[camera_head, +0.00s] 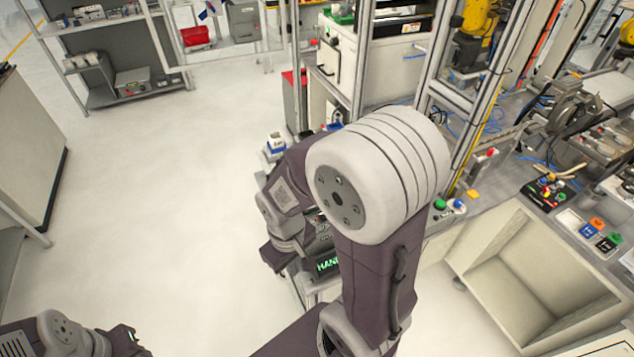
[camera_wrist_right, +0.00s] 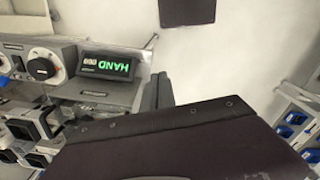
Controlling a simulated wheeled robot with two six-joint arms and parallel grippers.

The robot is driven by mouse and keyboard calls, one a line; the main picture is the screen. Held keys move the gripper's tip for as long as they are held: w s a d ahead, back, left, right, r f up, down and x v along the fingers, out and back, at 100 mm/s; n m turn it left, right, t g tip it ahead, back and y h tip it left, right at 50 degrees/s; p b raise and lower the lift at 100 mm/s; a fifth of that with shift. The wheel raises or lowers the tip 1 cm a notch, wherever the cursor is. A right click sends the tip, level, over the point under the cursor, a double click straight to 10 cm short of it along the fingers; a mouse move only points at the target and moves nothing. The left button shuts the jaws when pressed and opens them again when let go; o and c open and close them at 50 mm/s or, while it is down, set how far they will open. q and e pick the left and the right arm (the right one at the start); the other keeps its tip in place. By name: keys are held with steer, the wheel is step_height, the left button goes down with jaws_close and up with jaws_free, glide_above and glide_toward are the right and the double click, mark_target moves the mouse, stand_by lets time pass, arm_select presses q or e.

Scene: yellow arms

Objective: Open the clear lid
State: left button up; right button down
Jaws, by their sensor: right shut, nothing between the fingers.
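I cannot make out the clear lid in either view. My right arm fills the middle of the head view, and its big pale joint hides part of the bench behind it. My right gripper (camera_head: 277,260) is small and dark there, partly covered by my wrist. In the right wrist view its dark fingers (camera_wrist_right: 160,88) are together, with nothing seen between them. They are close to a grey device with a black display reading HAND in green (camera_wrist_right: 108,67); I cannot tell if they touch it.
The device has a round knob (camera_wrist_right: 43,66). A bench at the right holds a black button box (camera_head: 548,192) and small coloured switches (camera_head: 596,228). An open cream cabinet (camera_head: 530,275) is below it. A grey shelf (camera_head: 115,55) stands at the back left. The floor (camera_head: 150,190) at the left is clear.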

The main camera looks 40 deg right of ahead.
steer(key=d+r+n+g+h+p, duration=0.1)
steer(key=d+r+n+g+h, duration=0.15)
steer(key=d+n, duration=0.3)
steer(key=r+n+h+p, duration=0.2)
steer(key=n+h+p, duration=0.4)
steer(key=n+h, duration=0.3)
glide_above(313, 222)
steer(key=shift+w+a+f+m+g, duration=0.25)
steer(key=shift+w, duration=0.1)
steer(key=shift+s+a, duration=0.1)
steer(key=shift+a, duration=0.05)
steer(key=shift+s+f, duration=0.1)
steer(key=shift+f, duration=0.05)
steer(key=shift+s+d+f, duration=0.1)
steer(key=shift+d, duration=0.25)
steer(key=p+x, duration=0.2)
steer(key=x, duration=0.7)
steer(key=shift+d+f+p, duration=0.1)
steer(key=shift+f+p, duration=0.15)
steer(key=shift+p, duration=0.1)
